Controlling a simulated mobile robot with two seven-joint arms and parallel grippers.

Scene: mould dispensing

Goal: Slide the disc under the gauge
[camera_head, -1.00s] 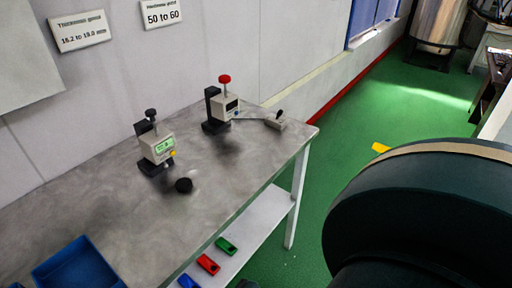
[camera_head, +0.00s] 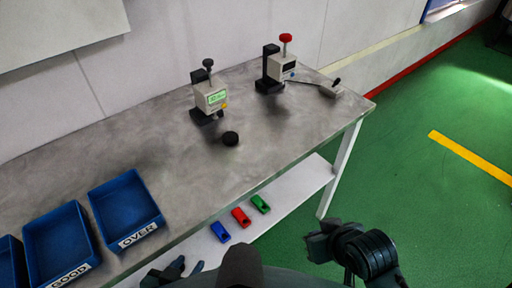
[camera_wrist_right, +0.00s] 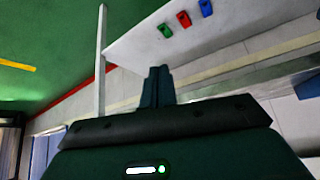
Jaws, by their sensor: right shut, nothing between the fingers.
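A small black disc (camera_head: 230,139) lies flat on the grey bench (camera_head: 150,150), in front of and apart from a gauge with a lit green display (camera_head: 211,98). A second gauge with a red knob (camera_head: 281,66) stands further right. My left gripper (camera_head: 180,270) shows at the bottom edge, below the bench front and away from the disc. It is dark and partly cut off, so its opening is unclear. My right gripper (camera_wrist_right: 157,72) is shut and empty in the right wrist view, pointing toward the shelf side of the bench.
Blue bins (camera_head: 126,207) stand at the bench's left, labelled OVER and GOOD. Blue, red and green small parts (camera_head: 241,216) lie on the white lower shelf (camera_head: 285,205). A small block with a dark-tipped rod (camera_head: 332,88) is by the right bench end. The bench surface around the disc is clear.

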